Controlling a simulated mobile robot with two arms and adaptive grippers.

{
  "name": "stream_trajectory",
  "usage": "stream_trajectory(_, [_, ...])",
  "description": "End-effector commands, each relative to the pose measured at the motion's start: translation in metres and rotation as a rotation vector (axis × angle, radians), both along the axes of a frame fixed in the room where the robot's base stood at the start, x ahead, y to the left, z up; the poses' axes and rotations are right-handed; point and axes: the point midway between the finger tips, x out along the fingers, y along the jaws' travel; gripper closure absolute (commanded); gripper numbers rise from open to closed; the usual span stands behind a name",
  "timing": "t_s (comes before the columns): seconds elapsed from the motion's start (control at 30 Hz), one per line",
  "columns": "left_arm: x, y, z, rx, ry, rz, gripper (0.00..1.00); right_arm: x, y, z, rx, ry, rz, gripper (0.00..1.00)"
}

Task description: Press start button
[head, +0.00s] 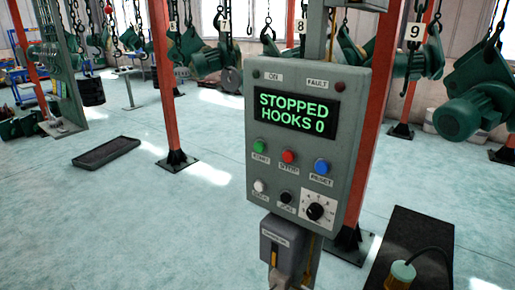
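The grey control box (310,145) hangs upright right of centre in the head view. Its dark display (297,113) reads "STOPPED HOOKS 0" in green. The green start button (260,146) sits at the left of the upper button row, with a label below it. A red button (288,156) and a blue button (321,166) are to its right. A white button (260,186), a black button (286,197) and a rotary knob (316,211) are below. Neither of my grippers is in view.
A grey switch box (284,252) is below the panel. Orange-red posts (166,85) stand behind. A black tray (106,152) lies on the left floor and a dark mat (415,250) at lower right. The left floor is mostly clear.

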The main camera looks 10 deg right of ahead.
Motion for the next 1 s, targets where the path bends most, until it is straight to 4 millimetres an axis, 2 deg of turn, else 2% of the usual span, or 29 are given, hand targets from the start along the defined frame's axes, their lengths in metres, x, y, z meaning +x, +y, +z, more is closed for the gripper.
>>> stream_trajectory(0.03, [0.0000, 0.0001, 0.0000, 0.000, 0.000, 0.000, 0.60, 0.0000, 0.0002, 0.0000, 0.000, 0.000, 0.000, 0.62])
stream_trajectory(0.33, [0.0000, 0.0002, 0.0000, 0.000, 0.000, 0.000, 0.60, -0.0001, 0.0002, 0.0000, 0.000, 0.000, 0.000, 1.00])
stream_trajectory(1.0, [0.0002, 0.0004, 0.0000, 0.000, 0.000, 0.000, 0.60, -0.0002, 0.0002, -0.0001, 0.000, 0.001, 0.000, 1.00])
